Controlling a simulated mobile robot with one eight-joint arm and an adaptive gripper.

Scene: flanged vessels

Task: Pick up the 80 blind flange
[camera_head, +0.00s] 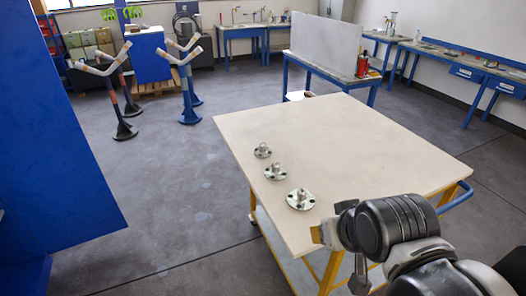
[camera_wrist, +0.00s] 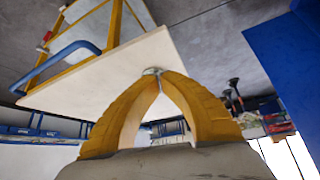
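Three metal blind flanges, round discs with bolt holes and a raised knob, stand in a row along the left side of the table. The nearest flange (camera_head: 300,199) looks largest, the middle flange (camera_head: 275,173) is smaller, and the far flange (camera_head: 262,151) looks smallest. No size marks are readable, so I cannot tell which is the 80. My gripper (camera_head: 316,235) is just in front of the nearest flange, apart from it. In the wrist view its yellow fingers (camera_wrist: 160,80) meet at the tips, with nothing seen held. A grey flange (camera_wrist: 152,71) shows just beyond the tips, partly hidden.
The pale tabletop (camera_head: 350,150) is clear to the right of the flanges. Its yellow frame has a blue handle (camera_head: 457,197) at the right. Blue stands (camera_head: 187,85) stand on the floor at the back left. A large blue panel (camera_head: 50,150) fills the left edge.

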